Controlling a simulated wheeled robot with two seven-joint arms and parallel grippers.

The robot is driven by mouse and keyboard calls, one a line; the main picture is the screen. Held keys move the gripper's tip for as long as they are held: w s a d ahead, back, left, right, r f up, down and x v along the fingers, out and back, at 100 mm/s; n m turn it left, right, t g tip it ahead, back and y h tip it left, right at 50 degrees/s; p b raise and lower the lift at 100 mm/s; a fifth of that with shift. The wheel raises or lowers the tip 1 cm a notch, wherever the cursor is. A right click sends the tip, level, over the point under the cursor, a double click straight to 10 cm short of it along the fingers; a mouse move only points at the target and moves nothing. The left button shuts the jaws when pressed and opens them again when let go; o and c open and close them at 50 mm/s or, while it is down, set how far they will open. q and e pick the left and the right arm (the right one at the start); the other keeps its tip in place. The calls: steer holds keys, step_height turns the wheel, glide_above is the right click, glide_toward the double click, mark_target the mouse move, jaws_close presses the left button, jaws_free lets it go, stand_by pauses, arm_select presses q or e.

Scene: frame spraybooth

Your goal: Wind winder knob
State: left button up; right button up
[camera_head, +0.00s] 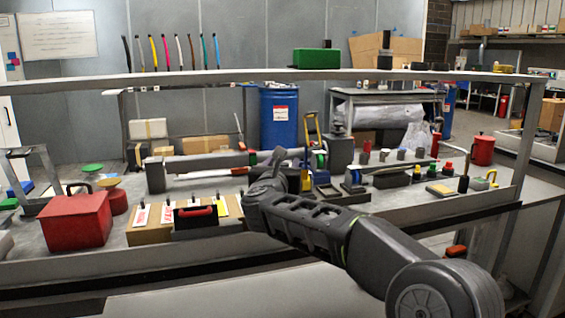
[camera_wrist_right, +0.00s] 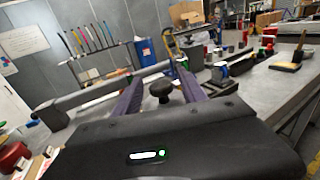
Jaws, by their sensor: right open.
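A dark round winder knob (camera_wrist_right: 161,90) on a short stem shows in the right wrist view, between the two fingers of my right gripper (camera_wrist_right: 160,92). The fingers are apart, with a visible gap on each side of the knob. I cannot tell how deep the knob sits between them. In the head view my right gripper (camera_head: 283,158) reaches over the bench, in front of a long grey bar (camera_head: 205,161) with end blocks. There the knob cannot be made out behind the gripper. My left gripper is not in view.
A red box (camera_head: 75,220) and a cardboard tray (camera_head: 150,236) stand on the bench left of my arm. Several small tools and bottles stand to the right, near a yellow-topped block (camera_head: 441,190). A rail (camera_head: 420,75) crosses above the bench.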

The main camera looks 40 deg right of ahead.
steer(key=shift+w+d, duration=0.2)
jaws_close()
stand_by(0.5)
